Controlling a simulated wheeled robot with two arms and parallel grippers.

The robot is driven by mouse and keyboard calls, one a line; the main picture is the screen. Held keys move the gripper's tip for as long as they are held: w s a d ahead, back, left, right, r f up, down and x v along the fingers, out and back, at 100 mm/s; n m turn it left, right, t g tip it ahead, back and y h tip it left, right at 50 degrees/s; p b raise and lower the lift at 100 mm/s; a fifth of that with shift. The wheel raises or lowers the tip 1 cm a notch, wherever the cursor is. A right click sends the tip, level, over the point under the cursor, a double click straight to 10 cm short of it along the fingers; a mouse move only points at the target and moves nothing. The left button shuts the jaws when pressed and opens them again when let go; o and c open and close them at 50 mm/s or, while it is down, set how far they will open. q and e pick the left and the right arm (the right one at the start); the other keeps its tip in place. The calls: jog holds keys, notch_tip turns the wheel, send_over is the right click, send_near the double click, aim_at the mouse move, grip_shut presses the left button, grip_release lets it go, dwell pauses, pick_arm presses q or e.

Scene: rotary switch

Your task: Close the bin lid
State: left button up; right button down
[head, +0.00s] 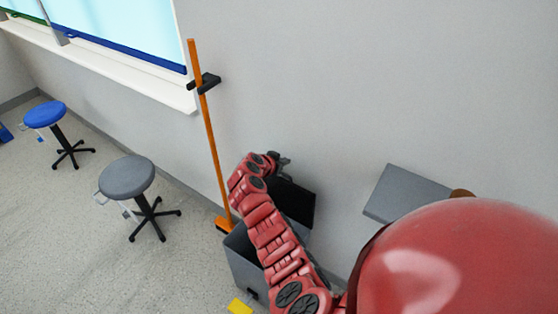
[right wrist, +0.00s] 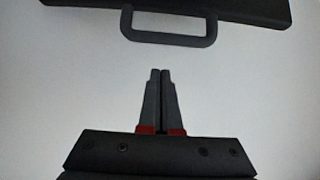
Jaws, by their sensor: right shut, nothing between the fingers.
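The grey bin (head: 240,262) stands on the floor against the wall in the head view. Its dark lid (head: 298,203) is open and stands up at the back of the bin. My right arm crosses in front and hides part of both. My right gripper (head: 284,160) is above the lid's upper left edge, close to the wall. In the right wrist view my right gripper (right wrist: 161,72) is shut and empty. Ahead of it, apart from the fingertips, is a dark edge with a grey loop handle (right wrist: 168,40), which looks like the lid's. My left gripper is not in view.
An orange stand (head: 207,130) rises just left of the bin. A grey stool (head: 127,176) and a blue stool (head: 45,114) stand further left. A grey panel (head: 405,192) is at the right. A yellow piece (head: 239,307) lies in front of the bin.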

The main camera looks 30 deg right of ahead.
jog(key=shift+s+a+f+p, duration=0.15)
jog(key=shift+a+f+p, duration=0.2)
jog(key=shift+f+p, duration=0.2)
jog(key=shift+s+a+f+p, duration=0.1)
jog(key=shift+a+f+p, duration=0.25)
jog(key=shift+f+p, duration=0.2)
jog(key=shift+a+f, duration=0.15)
jog(key=shift+f, duration=0.05)
